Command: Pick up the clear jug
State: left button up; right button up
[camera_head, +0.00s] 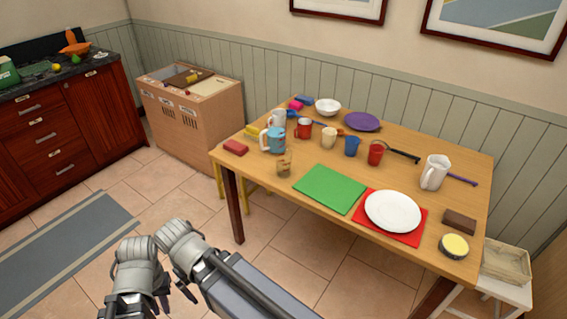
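The clear jug (284,163) is a small see-through vessel near the front left edge of the wooden table (283,206). It stands upright, just left of the green mat and in front of the blue mug. My arms are low in the picture, in front of the table and well away from the jug. My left gripper (162,297) is a dark shape at the bottom, partly hidden by grey arm links. Its fingers are too small and covered to tell open from shut. A second dark end part beside it may be my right gripper (187,291); its fingers are not clear either.
Several cups stand behind. A white plate (393,211) on a red mat is to the right. Open floor (175,192) lies left of the table.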

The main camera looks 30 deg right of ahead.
aim_at(273, 137)
jog(key=i+l+z, duration=0.15)
jog(key=i, duration=0.25)
jog(key=i+l+z, duration=0.2)
jog(key=i, duration=0.25)
jog(key=i+l+z, duration=0.15)
jog(key=i, duration=0.3)
